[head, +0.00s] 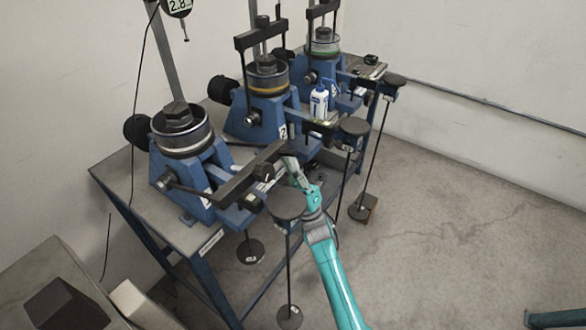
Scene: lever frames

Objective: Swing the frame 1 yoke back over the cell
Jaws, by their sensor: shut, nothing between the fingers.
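Frame 1 (205,170) is the nearest blue lever frame on the bench; its number plate is too small to read. Its cell (181,140), a ring with a dark cap on top, stands uncovered. The frame 1 yoke (240,180) is swung down to the front, its dark crossbar lying low and slanting up to the right, away from the cell. My gripper (289,158) is shut and empty at the crossbar's right end. I cannot tell whether it touches the bar.
Two more frames stand behind, with yokes upright over their cells: the middle one (266,100) and the far one (325,75). A white bottle (319,101) stands between them. Hanger plates (286,205) and rods with weights hang along the bench front.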

